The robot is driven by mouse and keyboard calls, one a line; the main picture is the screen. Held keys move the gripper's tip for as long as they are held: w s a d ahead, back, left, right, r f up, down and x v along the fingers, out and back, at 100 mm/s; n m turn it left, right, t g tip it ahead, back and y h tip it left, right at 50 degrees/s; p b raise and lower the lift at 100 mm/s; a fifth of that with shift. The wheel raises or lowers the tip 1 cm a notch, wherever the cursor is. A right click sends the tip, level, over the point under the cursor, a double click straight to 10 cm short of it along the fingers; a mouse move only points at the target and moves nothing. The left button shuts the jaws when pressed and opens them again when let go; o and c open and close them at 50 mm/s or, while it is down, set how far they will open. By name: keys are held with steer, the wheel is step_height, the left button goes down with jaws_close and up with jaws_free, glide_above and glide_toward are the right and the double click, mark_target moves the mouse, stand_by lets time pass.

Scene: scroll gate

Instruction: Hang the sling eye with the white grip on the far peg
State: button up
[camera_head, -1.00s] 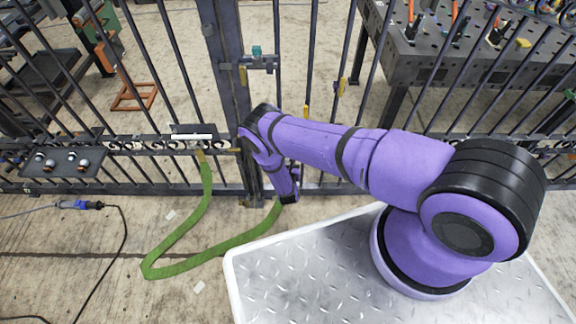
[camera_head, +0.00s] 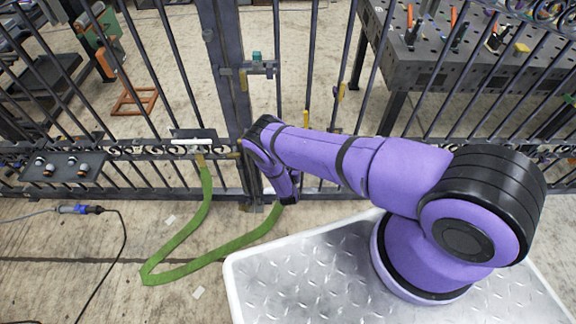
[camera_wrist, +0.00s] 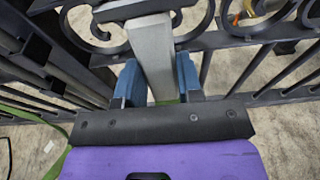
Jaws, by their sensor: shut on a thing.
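A green sling (camera_head: 205,190) hangs from the gate at the left and loops down over the floor. Its left end is at a bright white bar (camera_head: 192,141) on the gate's rail. Its other end rises to my gripper, which is mostly hidden behind my arm in the head view. In the wrist view, the blue fingers of my gripper (camera_wrist: 160,82) are shut on a pale grey grip (camera_wrist: 152,50). A bit of green shows between the fingers, and a green strap runs off at lower left. I cannot make out the far peg.
The barred gate (camera_head: 233,75) with its scrollwork rail (camera_wrist: 205,25) stands right before my gripper. A dark plate with knobs (camera_head: 62,165) is on the gate at left. A workbench (camera_head: 440,60) stands behind it. A cable (camera_head: 115,235) lies on the floor.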

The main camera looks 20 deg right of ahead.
stand_by(0.4)
steer(key=o, duration=1.3)
steer(key=shift+o, duration=0.2)
steer(key=shift+s, duration=0.1)
steer(key=f+v, duration=0.2)
steer(key=v, duration=0.8)
steer(key=shift+s+a, duration=0.2)
steer(key=shift+s, duration=0.3)
steer(key=shift+s, duration=0.1)
stand_by(0.8)
